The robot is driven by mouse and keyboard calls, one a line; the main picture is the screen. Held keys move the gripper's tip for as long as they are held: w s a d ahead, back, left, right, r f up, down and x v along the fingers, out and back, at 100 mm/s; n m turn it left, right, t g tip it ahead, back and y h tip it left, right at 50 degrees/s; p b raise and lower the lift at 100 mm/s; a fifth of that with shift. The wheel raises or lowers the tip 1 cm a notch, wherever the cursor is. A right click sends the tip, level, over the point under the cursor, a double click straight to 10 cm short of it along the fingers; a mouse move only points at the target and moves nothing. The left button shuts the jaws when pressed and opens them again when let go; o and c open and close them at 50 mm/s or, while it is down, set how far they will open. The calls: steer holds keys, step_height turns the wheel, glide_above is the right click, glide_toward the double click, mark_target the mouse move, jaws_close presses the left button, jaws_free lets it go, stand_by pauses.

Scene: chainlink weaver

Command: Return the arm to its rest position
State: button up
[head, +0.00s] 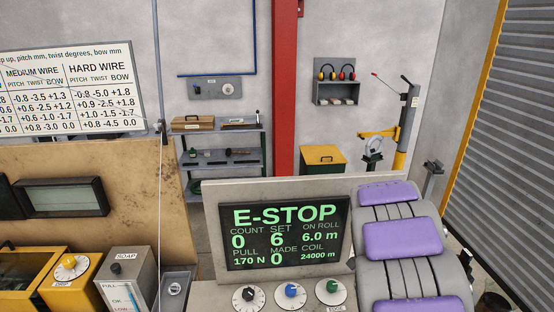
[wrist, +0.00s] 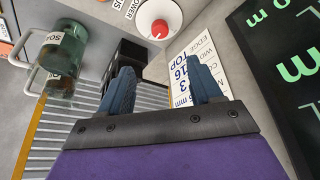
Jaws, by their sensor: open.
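My gripper (wrist: 163,92) shows in the wrist view with two dark blue fingers spread apart. It is open and nothing is between the fingers. Behind the fingers are a white printed card (wrist: 192,70) and a red and white round knob or button (wrist: 160,18). The gripper's fingers do not show in the head view. There, purple-padded grey segments (head: 403,240) of my arm fill the lower right, beside the machine's display (head: 288,235), which reads E-STOP.
Knobs (head: 290,292) line the panel below the display. A soap box (head: 128,278) and a yellow dial box (head: 70,282) stand at lower left. A shelf (head: 220,155), red column (head: 285,90) and yellow bin (head: 323,160) are behind. In the wrist view, a green glass jar (wrist: 62,55) is at left.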

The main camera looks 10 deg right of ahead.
steer(key=s+a+r+n+g+y+b, duration=0.2)
steer(key=s+a+r+n+b, duration=0.15)
steer(key=s+a, duration=1.1)
steer(key=s+a+n+g+b, duration=0.1)
steer(key=s+a+n, duration=0.2)
steer(key=s, duration=0.8)
steer(key=s+a+f+n+g+y, duration=0.1)
steer(key=s+a+n, duration=0.2)
steer(key=s, duration=0.9)
steer(key=a, duration=0.2)
steer(key=shift+s+a+g+b, duration=0.25)
steer(key=shift+a+g+b, duration=0.05)
steer(key=shift+a+b, duration=0.1)
steer(key=shift+a, duration=0.1)
